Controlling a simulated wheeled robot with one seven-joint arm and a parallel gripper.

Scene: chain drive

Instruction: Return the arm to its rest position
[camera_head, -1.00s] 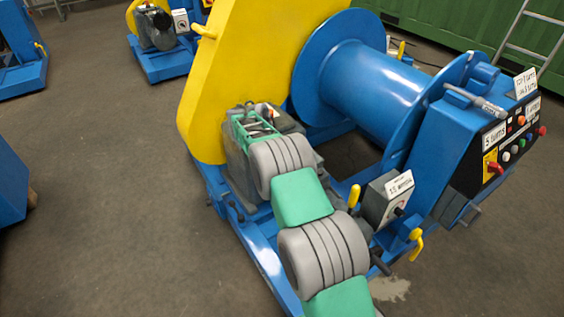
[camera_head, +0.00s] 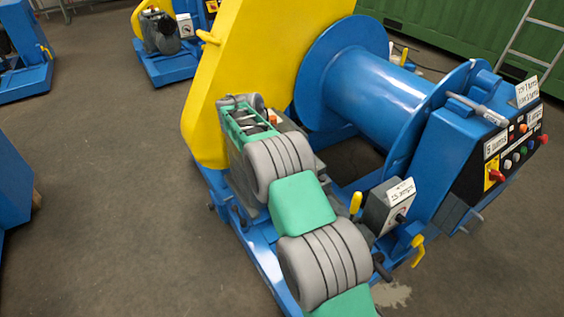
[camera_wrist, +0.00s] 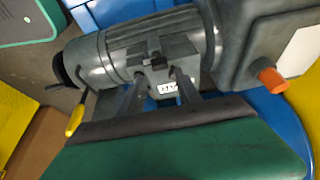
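My arm (camera_head: 302,205), with grey joints and green links, reaches up from the bottom of the head view over the blue machine frame. My gripper (camera_head: 243,118) is at its far end, above the grey motor and beside the yellow guard. In the wrist view my gripper (camera_wrist: 158,74) has two dark fingers standing apart, with nothing seen held between them. Behind the fingers is the grey finned motor (camera_wrist: 115,60) with a small labelled box. I cannot tell whether the fingertips touch it.
The yellow guard (camera_head: 235,50) and blue drum (camera_head: 370,85) stand close beyond my arm. A grey switch box (camera_head: 385,208) and a yellow lever (camera_head: 356,200) are close on its right. The control panel (camera_head: 505,150) is further right. Open floor (camera_head: 110,190) lies to the left.

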